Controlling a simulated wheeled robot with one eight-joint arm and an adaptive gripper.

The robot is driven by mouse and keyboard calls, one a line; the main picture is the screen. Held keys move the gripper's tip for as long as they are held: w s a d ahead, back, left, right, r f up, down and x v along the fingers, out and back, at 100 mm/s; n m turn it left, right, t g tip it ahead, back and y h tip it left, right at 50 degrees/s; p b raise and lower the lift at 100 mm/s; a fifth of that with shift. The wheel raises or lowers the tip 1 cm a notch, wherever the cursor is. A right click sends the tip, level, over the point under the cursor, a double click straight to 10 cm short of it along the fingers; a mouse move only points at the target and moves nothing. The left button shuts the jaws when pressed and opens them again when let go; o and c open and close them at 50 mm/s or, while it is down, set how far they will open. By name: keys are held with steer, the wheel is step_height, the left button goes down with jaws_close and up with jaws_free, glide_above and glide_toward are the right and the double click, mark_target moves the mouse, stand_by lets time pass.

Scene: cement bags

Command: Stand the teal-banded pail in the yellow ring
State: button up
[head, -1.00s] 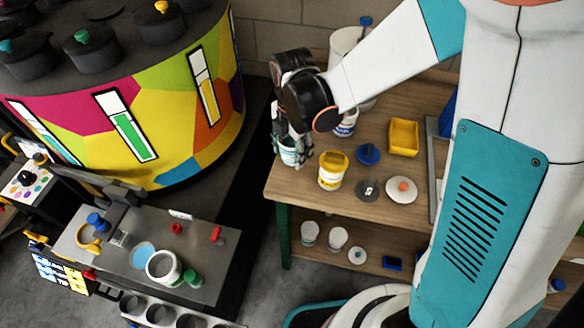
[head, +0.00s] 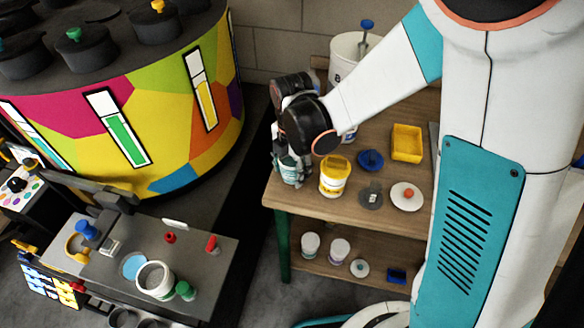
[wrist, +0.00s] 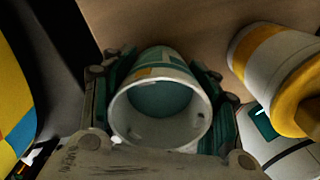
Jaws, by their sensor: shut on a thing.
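The teal-banded pail (head: 291,177) is at the left corner of the wooden bench, largely hidden by my gripper (head: 287,166) in the head view. In the wrist view it is a white, open-topped pail (wrist: 160,60) with a teal band and teal inside. The fingers of my gripper (wrist: 162,110) are shut on it from both sides. I cannot tell whether it touches the bench. The yellow ring (head: 75,250) lies on the grey worktop at lower left, beside a blue knob, well apart from the pail.
A yellow-banded pail (head: 335,178) stands just right of my gripper; it also shows in the wrist view (wrist: 270,60). The grey worktop (head: 205,262) holds a white cup (head: 155,281) and a light blue disc (head: 134,265). A large colourful drum (head: 150,100) stands behind.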

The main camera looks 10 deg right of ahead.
steer(key=o, duration=1.3)
steer(key=shift+p, duration=0.3)
steer(key=r+p, duration=0.3)
steer(key=r, duration=0.1)
steer(key=r+p, duration=0.3)
steer(key=r, duration=0.2)
steer(key=r+p, duration=0.3)
steer(key=r, duration=0.1)
steer(key=shift+s+a+r, duration=0.15)
steer(key=shift+s+r, duration=0.15)
steer(key=shift+r, duration=0.1)
